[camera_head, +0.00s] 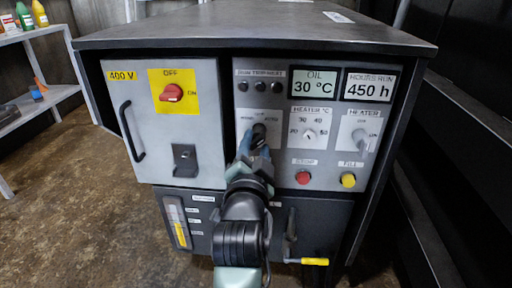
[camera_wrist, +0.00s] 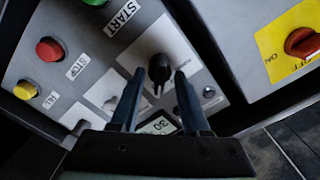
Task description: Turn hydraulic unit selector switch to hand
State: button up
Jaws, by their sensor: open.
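The hydraulic unit selector switch (camera_head: 260,130) is a black knob on a white label plate in the middle of the grey front panel. "AUTO" is readable at the plate's upper right; the other small lettering is unclear. In the wrist view the knob (camera_wrist: 159,67) shows between the two fingertips. My gripper (camera_head: 254,142) is at the panel, open, with one finger on each side of the knob (camera_wrist: 160,76). I cannot tell whether either finger touches it. The fingers partly cover the knob in the head view, and its pointer direction is unclear.
A red stop button (camera_head: 303,178) and yellow fill button (camera_head: 348,180) sit to the lower right. A green start button (camera_wrist: 96,2) shows in the wrist view. A heater switch (camera_head: 361,138) is to the right. A red main switch (camera_head: 171,93) and door handle (camera_head: 131,131) are to the left.

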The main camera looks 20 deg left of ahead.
grip_shut()
jog(key=shift+r+p, duration=0.1)
jog(key=shift+p, duration=0.3)
jog(key=shift+r+n+p, duration=0.1)
jog(key=shift+n+p, duration=0.55)
jog(key=shift+n, duration=0.05)
jog(key=n+p, duration=0.2)
jog(key=shift+p, duration=0.35)
jog(key=n+p, duration=0.4)
jog(key=n, duration=0.2)
jog(key=shift+p, duration=0.4)
jog(key=n+p, duration=0.3)
jog(key=n, duration=0.1)
jog(key=shift+n+p, duration=1)
jog(key=shift+n, duration=1.2)
